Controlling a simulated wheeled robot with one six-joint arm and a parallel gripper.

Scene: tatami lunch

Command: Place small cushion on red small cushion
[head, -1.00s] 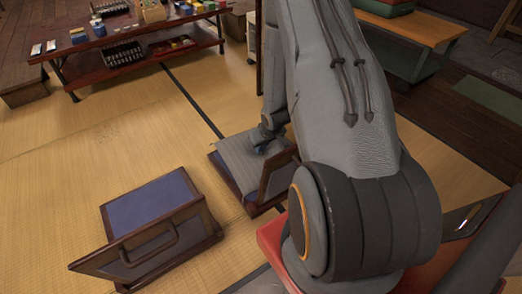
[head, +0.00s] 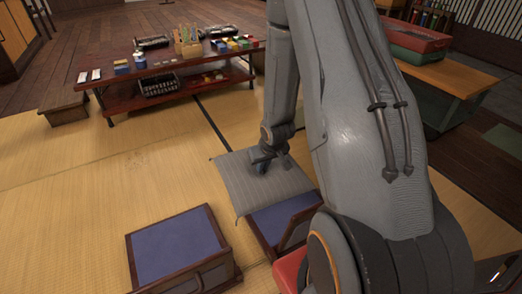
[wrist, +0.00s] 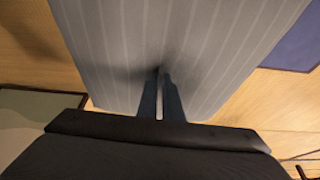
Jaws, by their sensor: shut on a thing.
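The small cushion (head: 258,187) is grey with thin pale stripes. My gripper (head: 262,162) is shut on it near the middle of its far part, and the cushion hangs flat and slightly tilted. It appears above the tatami, partly over the blue seat of the right legless chair. In the wrist view, the two fingers (wrist: 160,78) pinch the cushion (wrist: 185,35), which fills most of the top. I cannot clearly identify a red small cushion. A flat red item (head: 413,38) lies on a green one at the upper right; I cannot tell whether it is a cushion.
A low red table (head: 180,75) with small boxes stands at the back. A wooden-topped bench (head: 455,82) is at the right. Tatami (head: 80,190) is open at the left.

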